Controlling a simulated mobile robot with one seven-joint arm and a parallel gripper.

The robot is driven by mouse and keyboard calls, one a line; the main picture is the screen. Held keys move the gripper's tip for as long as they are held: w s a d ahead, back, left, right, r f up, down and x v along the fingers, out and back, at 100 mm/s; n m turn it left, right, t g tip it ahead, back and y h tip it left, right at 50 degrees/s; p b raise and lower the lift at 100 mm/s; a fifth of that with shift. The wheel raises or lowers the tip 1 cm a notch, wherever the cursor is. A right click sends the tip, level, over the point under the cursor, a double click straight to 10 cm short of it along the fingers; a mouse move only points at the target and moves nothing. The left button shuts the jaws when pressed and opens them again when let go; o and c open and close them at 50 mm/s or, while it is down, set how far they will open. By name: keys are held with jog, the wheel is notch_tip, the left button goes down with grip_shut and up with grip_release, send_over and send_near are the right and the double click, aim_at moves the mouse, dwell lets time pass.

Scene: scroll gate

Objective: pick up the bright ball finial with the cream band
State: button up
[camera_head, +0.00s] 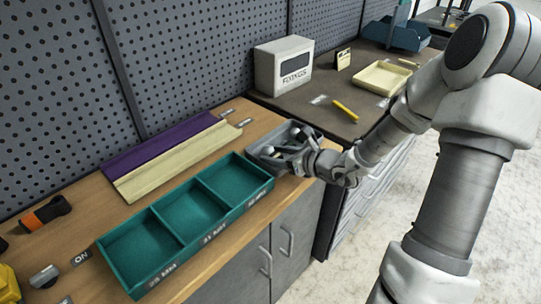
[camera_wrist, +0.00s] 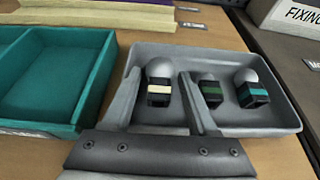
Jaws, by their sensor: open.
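The bright ball finial with the cream band (camera_wrist: 159,74) stands in a grey tray (camera_wrist: 276,119). It has a light grey ball on a dark block with a cream stripe. My gripper (camera_wrist: 160,79) is open, its fingers pointing into the tray, one on each side of this finial as seen in the wrist view. I cannot tell whether they touch it. In the head view my gripper (camera_head: 306,151) is at the tray's right side (camera_head: 262,164) and partly hides the contents.
A dark finial with a green band (camera_wrist: 210,91) stands right of the right finger. Another ball finial with a teal band (camera_wrist: 249,87) stands farther right. A teal three-compartment bin (camera_head: 150,275) adjoins the tray's left. A white box (camera_head: 283,66) stands behind.

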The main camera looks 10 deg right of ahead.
jog(key=shift+c, duration=0.2)
grip_shut()
jog(key=shift+r, duration=0.1)
